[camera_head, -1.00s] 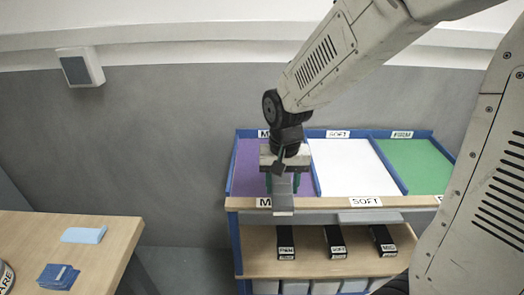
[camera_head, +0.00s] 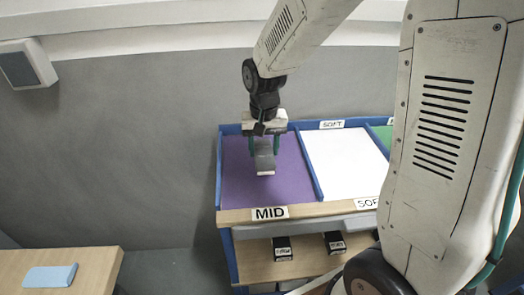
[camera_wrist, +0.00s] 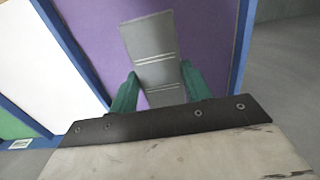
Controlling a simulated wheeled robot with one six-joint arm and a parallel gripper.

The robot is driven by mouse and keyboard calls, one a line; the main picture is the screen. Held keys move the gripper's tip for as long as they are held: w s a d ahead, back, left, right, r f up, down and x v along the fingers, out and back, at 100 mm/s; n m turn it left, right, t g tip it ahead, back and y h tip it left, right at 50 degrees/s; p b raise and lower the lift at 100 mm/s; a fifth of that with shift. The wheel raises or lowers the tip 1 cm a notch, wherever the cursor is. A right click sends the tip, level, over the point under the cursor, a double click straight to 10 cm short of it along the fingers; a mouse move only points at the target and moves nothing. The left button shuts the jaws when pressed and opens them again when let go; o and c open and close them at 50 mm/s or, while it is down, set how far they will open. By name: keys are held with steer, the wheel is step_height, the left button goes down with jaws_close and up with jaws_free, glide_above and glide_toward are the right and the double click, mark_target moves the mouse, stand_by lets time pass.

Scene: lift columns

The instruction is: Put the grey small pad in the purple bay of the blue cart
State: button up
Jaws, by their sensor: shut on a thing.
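The grey small pad (camera_head: 264,157) is held in my gripper (camera_head: 264,147), over the purple bay (camera_head: 240,190) of the blue cart (camera_head: 219,170). In the wrist view the green fingers of my gripper (camera_wrist: 156,92) are shut on the grey pad (camera_wrist: 150,45), with the purple bay floor (camera_wrist: 195,30) behind it. The pad hangs at a tilt. I cannot tell whether its lower edge touches the bay floor. The bay's front edge bears a MID label (camera_head: 270,213).
The white bay (camera_head: 345,160) labelled SOFT lies right of the purple bay, behind a blue divider. Black boxes (camera_head: 283,248) stand on the shelf below. A wooden table (camera_head: 95,268) with a light blue pad (camera_head: 50,276) is at the lower left. The purple bay looks otherwise empty.

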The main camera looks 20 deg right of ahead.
mark_target(263, 150)
steer(key=shift+f, duration=1.7)
steer(key=shift+f, duration=0.2)
steer(key=o, duration=1.2)
steer(key=shift+c, duration=0.2)
steer(key=shift+r, duration=0.15)
